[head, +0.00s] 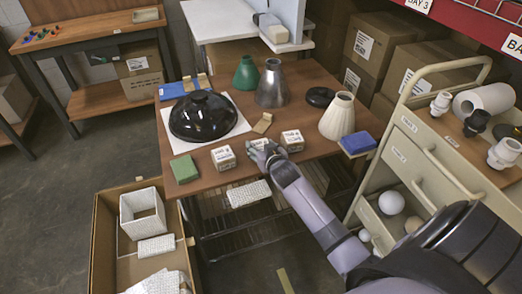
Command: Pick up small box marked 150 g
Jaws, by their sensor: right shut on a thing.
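My right gripper (264,154) reaches in from the lower right to the front edge of the brown table (215,88). It is shut on a small pale box (259,143), which the fingers mostly hide. A small white box with dark print (223,157) stands to its left, and a similar one (291,140) stands close to its right. The print on the boxes is too small to read, so I cannot tell which is marked 150 g. My left gripper is not in view.
A black dome shade (203,115), a green cone (246,73), a grey cone (272,85) and a cream shade (338,117) stand behind. Green (184,168) and blue (357,143) blocks flank the boxes. A cardboard carton (103,245) and a cart (418,143) stand either side.

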